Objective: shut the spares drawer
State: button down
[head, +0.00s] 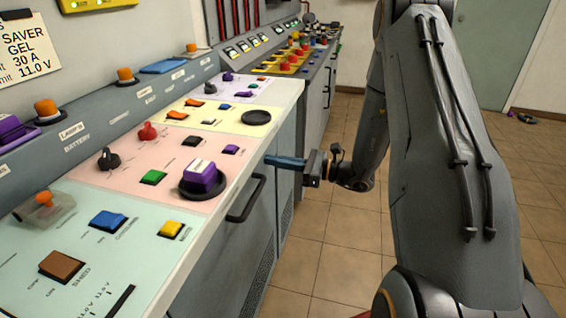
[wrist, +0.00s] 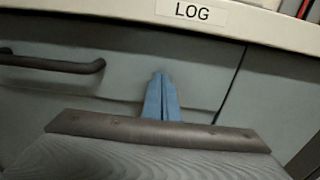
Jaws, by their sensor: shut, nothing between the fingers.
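A grey drawer front with a dark bar handle (head: 246,199) is set under the console's white edge in the head view. In the wrist view the drawer front (wrist: 125,65) fills the area below the edge, with its handle (wrist: 50,63) at the left. I read no spares label on it, and cannot tell how far it stands out. My gripper (head: 268,160) is shut and empty, beyond the handle and just below the counter edge. Its blue fingertips (wrist: 158,76) point at the drawer front, right of the handle. I cannot tell whether they touch it.
The console top (head: 130,165) carries several buttons and knobs and a purple block (head: 200,177). A "LOG" label (wrist: 192,11) is on the edge above the drawer. A second console (head: 318,85) stands farther back. Tiled floor (head: 335,235) lies open to the right.

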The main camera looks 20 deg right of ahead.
jog(key=shift+w+a+r, duration=0.1)
jog(key=shift+w+a, duration=0.05)
jog(key=shift+a, duration=0.05)
jog(key=v, duration=1.5)
jog(key=s+a+r+n+g+h+p, duration=0.2)
jog(key=s+a+r+n+g+h, duration=0.2)
jog(key=s+a+n+g, duration=0.8)
jog(key=s+r+n+t+h+p, duration=0.2)
jog(key=s+r+n+h+p, duration=0.2)
jog(key=s+n+h, duration=0.5)
jog(key=r+n+h, duration=0.1)
jog(key=n+h, duration=0.1)
jog(key=n, duration=0.1)
jog(key=shift+s+r+n, duration=0.3)
jog(key=shift+s+r, duration=0.05)
jog(key=shift+s, duration=0.05)
